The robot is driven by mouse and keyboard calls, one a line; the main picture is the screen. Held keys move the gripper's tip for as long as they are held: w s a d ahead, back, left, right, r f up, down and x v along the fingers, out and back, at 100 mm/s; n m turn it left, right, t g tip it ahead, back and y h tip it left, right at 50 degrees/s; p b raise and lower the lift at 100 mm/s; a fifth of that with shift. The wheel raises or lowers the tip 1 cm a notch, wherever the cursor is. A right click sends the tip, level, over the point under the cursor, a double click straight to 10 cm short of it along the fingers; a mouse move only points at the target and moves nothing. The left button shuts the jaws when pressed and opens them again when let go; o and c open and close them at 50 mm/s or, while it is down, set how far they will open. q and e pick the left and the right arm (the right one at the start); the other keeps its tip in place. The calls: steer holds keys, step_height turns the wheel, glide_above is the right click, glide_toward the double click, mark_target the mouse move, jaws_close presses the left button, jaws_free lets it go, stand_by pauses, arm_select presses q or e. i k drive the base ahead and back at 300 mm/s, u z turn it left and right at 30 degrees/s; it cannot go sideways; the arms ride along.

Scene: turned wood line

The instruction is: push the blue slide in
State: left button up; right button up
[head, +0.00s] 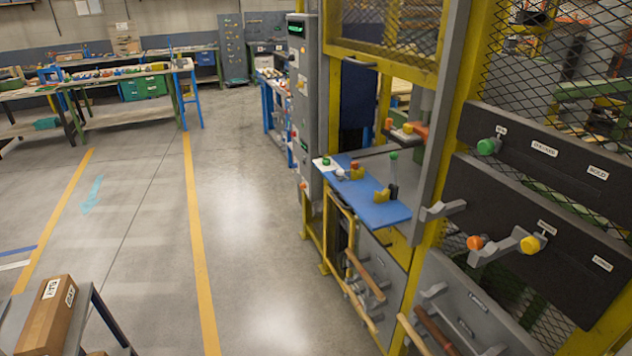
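The blue slide (384,213) is a flat blue plate at the front opening of the yellow-framed machine (442,120). It sticks out of the opening toward the aisle. Two yellow holders stand on it, one with a red-topped part and one with a dark part. A green ball-topped knob shows just behind its right part. The slide's inner end and its runners are hard to make out. Neither of my grippers is in view.
A grey control column (304,110) stands left of the opening. Dark racks with coloured knobs (540,220) hang at right. A cardboard box (48,315) rests on a grey cart at lower left. The floor aisle (240,230) between is clear.

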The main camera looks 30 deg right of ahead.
mark_target(378, 207)
steer(key=i, duration=1.85)
steer(key=z, duration=0.8)
